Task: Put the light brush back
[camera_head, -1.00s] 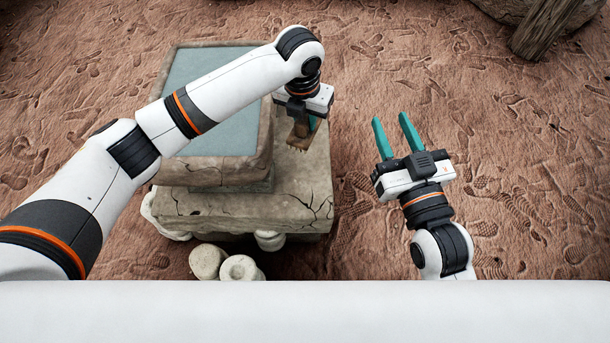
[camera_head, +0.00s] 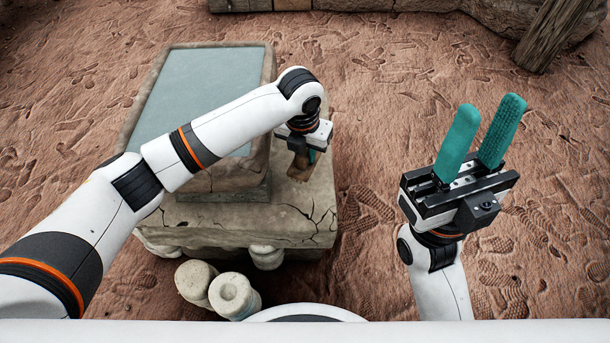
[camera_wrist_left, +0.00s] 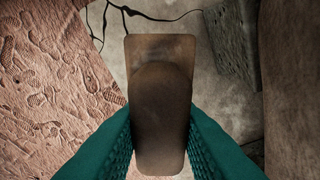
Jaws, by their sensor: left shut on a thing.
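My left gripper (camera_head: 308,156) is shut on a brown brush (camera_head: 299,170) above the right side of the stone pedestal (camera_head: 290,210). In the left wrist view the brush (camera_wrist_left: 160,95) sits between the two teal fingers, with a rounded body over a flat, wider end. The gripper itself hides part of the brush in the head view. I cannot tell whether the brush touches the stone. My right gripper (camera_head: 489,125) is open and empty, out over the sandy ground to the right, its teal fingers apart.
A raised stone slab with a blue-grey top (camera_head: 205,90) stands on the pedestal, left of the brush. Short stone cylinders (camera_head: 233,298) lie in front of it. A wooden post (camera_head: 553,35) leans at the far right. The sandy ground right of the pedestal is clear.

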